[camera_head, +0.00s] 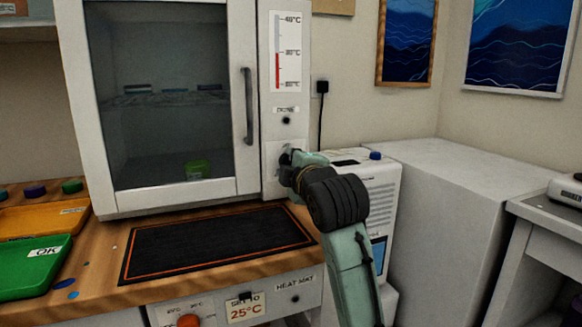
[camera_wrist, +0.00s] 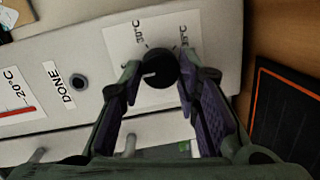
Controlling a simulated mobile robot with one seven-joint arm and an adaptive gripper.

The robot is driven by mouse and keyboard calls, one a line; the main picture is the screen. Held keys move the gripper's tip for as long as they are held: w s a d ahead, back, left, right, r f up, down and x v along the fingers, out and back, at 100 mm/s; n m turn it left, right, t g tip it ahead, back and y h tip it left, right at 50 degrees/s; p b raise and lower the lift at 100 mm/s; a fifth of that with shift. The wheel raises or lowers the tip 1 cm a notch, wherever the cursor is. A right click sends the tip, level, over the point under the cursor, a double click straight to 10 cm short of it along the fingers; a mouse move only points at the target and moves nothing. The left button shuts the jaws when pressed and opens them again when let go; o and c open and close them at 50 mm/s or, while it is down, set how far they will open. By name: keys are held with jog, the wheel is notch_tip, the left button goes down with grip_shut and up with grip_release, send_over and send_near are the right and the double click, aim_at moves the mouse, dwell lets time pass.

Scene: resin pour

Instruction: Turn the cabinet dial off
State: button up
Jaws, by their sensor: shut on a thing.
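The cabinet (camera_head: 160,204) is white with a dark glass door and stands on the wooden bench. Its black dial (camera_wrist: 160,68) sits on a white label panel in the wrist view, with a light pointer mark on its face. Temperature marks are printed around the dial, one reading about 30°C. My gripper (camera_wrist: 158,78) is shut on the dial, with one purple-padded finger on each side. In the head view my gripper (camera_head: 292,165) reaches the lower part of the cabinet's right-hand panel and mostly hides the dial.
A thermometer strip (camera_head: 287,52) and a DONE button (camera_head: 286,121) are above the dial. A black heat mat (camera_head: 215,243) lies on the bench in front. A white machine (camera_head: 380,190) stands close to the right of my arm. Green (camera_head: 35,268) and orange trays are at the left.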

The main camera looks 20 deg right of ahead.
dwell(0.4)
jog(key=o, duration=1.2)
jog(key=shift+c, duration=0.2)
jog(key=shift+s, duration=0.1)
jog(key=s+r, duration=0.1)
jog(key=s, duration=1)
jog(key=shift+s+a, duration=0.35)
jog(key=shift+a, duration=0.1)
